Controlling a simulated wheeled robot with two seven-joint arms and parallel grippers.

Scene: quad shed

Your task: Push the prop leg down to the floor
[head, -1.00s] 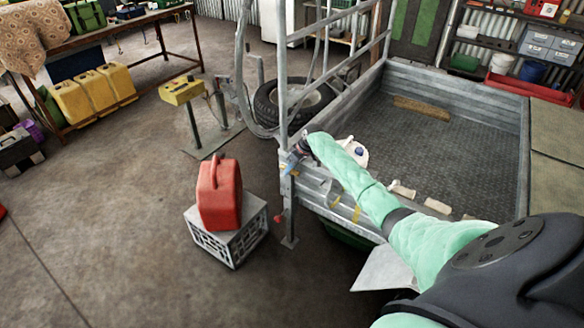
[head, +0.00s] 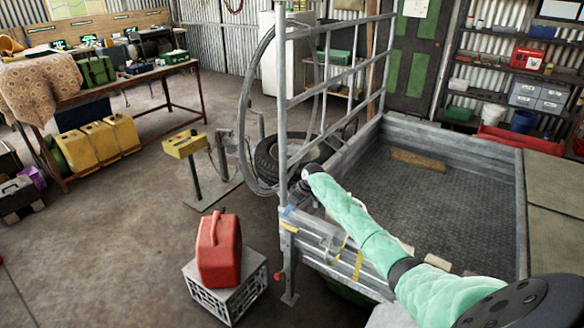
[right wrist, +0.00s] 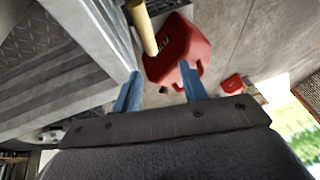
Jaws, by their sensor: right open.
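The prop leg (head: 289,262) is a grey upright post at the near left corner of the trailer, with a flat foot and a small red knob at its side. I cannot tell whether the foot touches the floor. My right gripper (head: 288,209) is at the trailer corner just above the leg, with its blue fingers pointing down. In the right wrist view the gripper (right wrist: 160,88) is open, with nothing clearly held. A pale yellow rod (right wrist: 142,28) shows just beyond the fingers, near the left one. My left gripper is out of view.
A red fuel can (head: 219,250) stands on a grey crate (head: 228,290) just left of the leg. The trailer's tall barred gate (head: 330,85) rises beside my arm. A yellow box on a stand (head: 185,144) is farther back.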

